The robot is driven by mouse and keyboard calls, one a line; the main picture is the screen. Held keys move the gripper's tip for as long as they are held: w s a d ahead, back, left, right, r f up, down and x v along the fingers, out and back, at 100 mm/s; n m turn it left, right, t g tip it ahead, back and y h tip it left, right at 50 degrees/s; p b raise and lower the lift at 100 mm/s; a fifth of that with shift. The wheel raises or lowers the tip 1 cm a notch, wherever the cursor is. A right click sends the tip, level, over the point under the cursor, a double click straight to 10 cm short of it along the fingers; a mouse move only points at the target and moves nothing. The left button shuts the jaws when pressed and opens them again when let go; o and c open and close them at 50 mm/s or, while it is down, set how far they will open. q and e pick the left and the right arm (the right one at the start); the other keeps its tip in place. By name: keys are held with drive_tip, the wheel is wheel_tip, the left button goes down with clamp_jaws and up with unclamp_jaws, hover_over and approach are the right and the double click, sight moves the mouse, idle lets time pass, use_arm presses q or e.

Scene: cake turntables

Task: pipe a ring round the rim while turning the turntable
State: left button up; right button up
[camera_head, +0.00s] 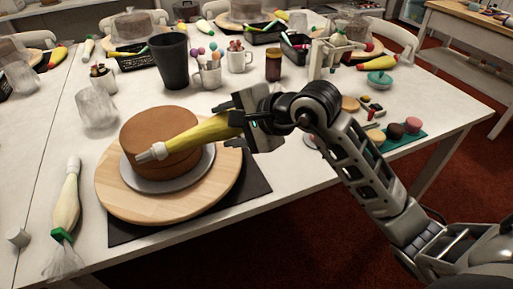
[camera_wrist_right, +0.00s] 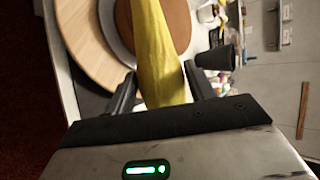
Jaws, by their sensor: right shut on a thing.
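A brown round cake (camera_head: 150,126) sits on a grey-white board (camera_head: 205,172) on a round wooden turntable (camera_head: 115,197). My right gripper (camera_head: 240,127) is to the right of the cake, shut on a yellow piping bag (camera_head: 205,133). The bag points left across the cake, and its pale nozzle (camera_head: 150,153) shows in front of the cake's left side; whether it touches the cake I cannot tell. In the right wrist view the bag (camera_wrist_right: 158,60) runs between the two fingers, with the turntable (camera_wrist_right: 90,45) and cake (camera_wrist_right: 180,22) behind. No piped ring is visible. My left gripper is not in view.
A second piping bag (camera_head: 67,198) with a cream filling and green clip lies left of the turntable. A dark mat (camera_head: 250,190) lies under the turntable. A black cup (camera_head: 169,62), mugs (camera_head: 208,74), and a brown jar (camera_head: 273,66) stand behind. Small cakes (camera_head: 412,125) sit at the right.

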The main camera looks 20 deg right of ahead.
drive_tip(key=w+d+r+n+t+h+p, duration=0.1)
drive_tip(key=w+d+r+n+h+p, duration=0.3)
drive_tip(key=w+r+n, duration=0.85)
use_arm(q)
drive_tip(key=b, duration=0.4)
use_arm(e)
drive_tip(key=f, duration=0.1)
drive_tip(key=w+f+m+y, duration=0.2)
drive_tip(key=shift+d+f+m, duration=0.25)
drive_tip(key=shift+d+f, duration=0.1)
